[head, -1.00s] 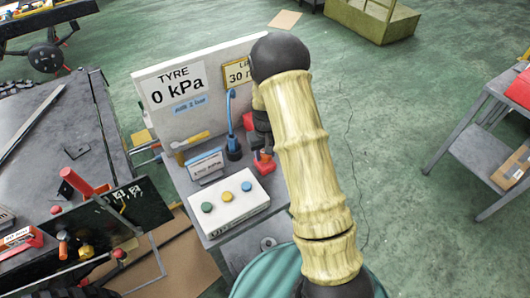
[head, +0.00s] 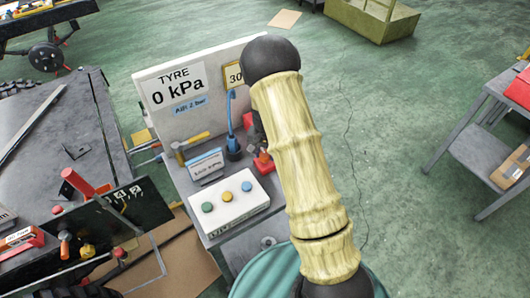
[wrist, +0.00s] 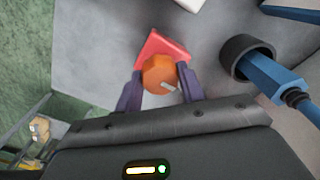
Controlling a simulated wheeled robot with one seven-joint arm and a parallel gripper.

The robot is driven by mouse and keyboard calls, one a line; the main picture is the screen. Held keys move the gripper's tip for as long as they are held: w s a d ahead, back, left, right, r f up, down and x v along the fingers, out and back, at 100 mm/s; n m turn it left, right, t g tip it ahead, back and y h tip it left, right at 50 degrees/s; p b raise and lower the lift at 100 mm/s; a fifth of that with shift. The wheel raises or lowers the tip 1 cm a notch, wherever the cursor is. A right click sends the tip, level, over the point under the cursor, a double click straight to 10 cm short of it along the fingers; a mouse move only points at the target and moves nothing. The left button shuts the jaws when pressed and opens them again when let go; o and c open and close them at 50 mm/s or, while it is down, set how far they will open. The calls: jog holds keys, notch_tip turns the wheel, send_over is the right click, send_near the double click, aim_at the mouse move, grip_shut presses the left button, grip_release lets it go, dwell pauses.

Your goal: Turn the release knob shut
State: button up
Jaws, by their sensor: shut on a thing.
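The release knob (wrist: 160,75) is orange with a pale pointer mark, and it sits on a red base (wrist: 163,46) in the wrist view. The two purple fingers of my gripper (wrist: 160,88) are on either side of the knob and shut on it. In the head view the red base (head: 263,163) shows on the bench unit beside a blue hose tool. My own arm hides the gripper and most of the knob there.
A blue-handled tool (wrist: 275,77) stands in a dark round holder right of the knob. A white box with green, yellow and blue buttons (head: 229,205) sits in front.

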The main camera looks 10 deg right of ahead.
aim_at(265, 153)
jog(key=shift+r, duration=0.1)
jog(key=o, duration=1)
jog(key=shift+c, duration=0.2)
notch_tip(265, 153, up, 17)
jog(key=b, duration=0.1)
jog(key=shift+r+b, duration=0.15)
jog(key=shift+b, duration=0.15)
jog(key=s+n+t, duration=0.2)
jog(key=s+n, duration=0.3)
jog(key=s, duration=1.6)
jog(key=shift+n+t, duration=0.3)
